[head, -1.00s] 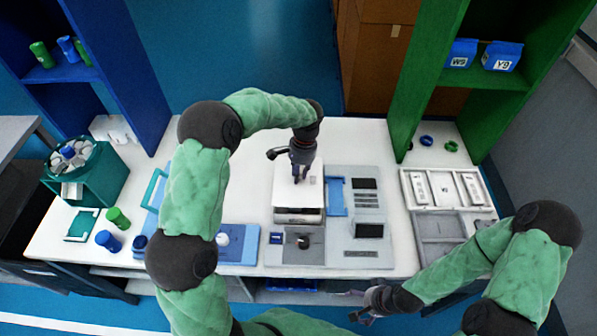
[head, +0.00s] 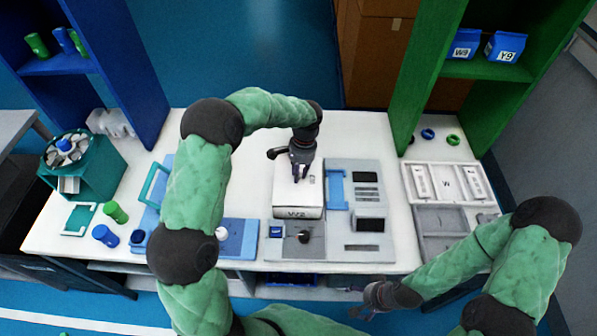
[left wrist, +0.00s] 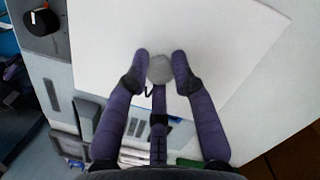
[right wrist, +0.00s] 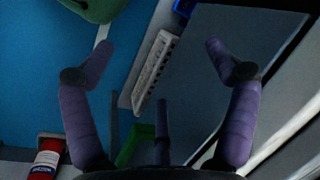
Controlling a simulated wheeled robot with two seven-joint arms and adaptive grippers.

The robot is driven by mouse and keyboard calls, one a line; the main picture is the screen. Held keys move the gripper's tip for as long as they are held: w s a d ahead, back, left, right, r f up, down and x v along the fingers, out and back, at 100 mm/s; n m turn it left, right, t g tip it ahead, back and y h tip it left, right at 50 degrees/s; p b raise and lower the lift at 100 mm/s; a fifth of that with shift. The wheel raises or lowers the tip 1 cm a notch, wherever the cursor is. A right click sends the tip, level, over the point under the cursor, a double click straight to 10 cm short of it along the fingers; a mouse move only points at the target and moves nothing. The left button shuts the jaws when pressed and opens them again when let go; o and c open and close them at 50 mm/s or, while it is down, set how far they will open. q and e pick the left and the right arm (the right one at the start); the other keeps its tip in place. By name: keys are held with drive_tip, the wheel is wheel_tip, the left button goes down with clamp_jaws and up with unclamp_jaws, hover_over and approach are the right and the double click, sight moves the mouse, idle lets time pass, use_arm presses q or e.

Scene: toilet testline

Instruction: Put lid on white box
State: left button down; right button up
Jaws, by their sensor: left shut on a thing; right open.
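The white box (head: 298,213) stands at the middle of the bench, its labelled front face showing in the head view. A flat white lid (head: 284,197) lies over its top; I cannot tell whether it is fully seated. My left gripper (head: 301,176) is above the lid and shut on its round grey knob (left wrist: 159,70). In the left wrist view the broad white lid (left wrist: 225,45) lies under the fingertips. My right gripper (head: 364,299) is open and empty, in front of the bench's front edge; its spread fingers show in the right wrist view (right wrist: 148,62).
A black knob (head: 303,237) is in front.

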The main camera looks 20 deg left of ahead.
use_arm(q)
drive_tip(key=shift+f, duration=0.45)
idle(0.8)
drive_tip(key=c, duration=1)
unclamp_jaws()
drive_tip(key=shift+o, duration=0.2)
drive_tip(key=shift+r, duration=0.15)
drive_tip(key=shift+r+p, duration=2.35)
drive_tip(key=shift+r, duration=1)
drive_tip(key=shift+r, duration=0.1)
